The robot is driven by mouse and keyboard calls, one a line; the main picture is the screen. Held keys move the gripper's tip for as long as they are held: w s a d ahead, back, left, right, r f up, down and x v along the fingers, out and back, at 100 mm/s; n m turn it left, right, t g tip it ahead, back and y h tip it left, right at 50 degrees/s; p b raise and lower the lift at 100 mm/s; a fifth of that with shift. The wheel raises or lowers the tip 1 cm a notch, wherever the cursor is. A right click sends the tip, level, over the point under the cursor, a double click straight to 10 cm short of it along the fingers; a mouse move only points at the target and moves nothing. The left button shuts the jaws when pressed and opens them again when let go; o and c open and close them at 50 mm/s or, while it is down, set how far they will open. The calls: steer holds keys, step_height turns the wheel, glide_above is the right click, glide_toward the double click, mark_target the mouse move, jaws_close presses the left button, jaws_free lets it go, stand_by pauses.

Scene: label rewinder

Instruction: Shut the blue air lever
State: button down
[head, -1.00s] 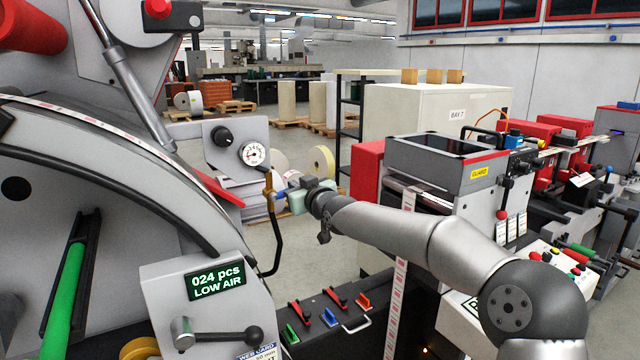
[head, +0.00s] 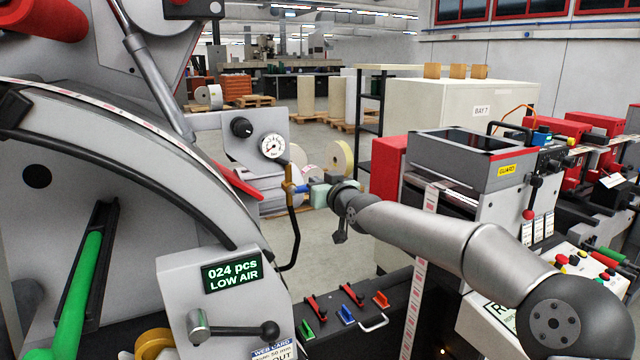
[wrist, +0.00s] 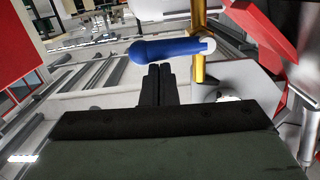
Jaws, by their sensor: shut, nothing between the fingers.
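The blue air lever (head: 303,188) is on a brass valve (head: 289,186) beside the rewinder, with a black hose running down from it. In the wrist view the blue lever (wrist: 165,50) sticks out to the left, crosswise to the upright brass pipe (wrist: 199,45). My gripper (wrist: 158,69) is shut and empty, its fingertips just below the lever in that picture. I cannot tell whether they touch it. In the head view my gripper (head: 312,190) is at the lever's right end, and its fingers are hard to make out.
A pressure gauge (head: 272,146) and a black knob (head: 242,127) sit on a grey plate above the valve. The display (head: 232,272) reads "024 pcs LOW AIR". A red bar (head: 236,181) lies close left of the valve. A black toolbox (head: 350,305) stands below.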

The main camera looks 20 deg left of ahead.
steer(key=s+d+r+b, duration=0.2)
steer(key=s+d+r, duration=0.2)
steer(key=s+d, duration=0.2)
steer(key=shift+s+d+r, duration=0.2)
steer(key=shift+s+d, duration=0.15)
steer(key=shift+d, duration=0.9)
steer(key=s+d+f+m+g+h, duration=0.1)
steer(key=s+d+f+g+h, duration=0.15)
steer(key=d+f+h, duration=0.45)
steer(key=s+d+f+m+g+h, duration=0.1)
steer(key=s+d+f+h, duration=0.25)
steer(key=d+f, duration=0.8)
steer(key=s+d+f+m+g+h, duration=0.1)
steer(key=s+d+f+m+h, duration=0.15)
steer(key=s+d, duration=0.35)
steer(key=s+d+f+m+g+h, duration=0.1)
steer(key=s+d+f+g, duration=0.1)
steer(key=s+d+f, duration=0.45)
steer(key=s+d+f+m+g, duration=0.1)
steer(key=s+d+m+g, duration=0.1)
steer(key=s+d, duration=0.3)
steer(key=s+d+m+g, duration=0.2)
steer(key=s+d, duration=0.3)
steer(key=s, duration=0.4)
steer(key=shift+s+f, duration=0.4)
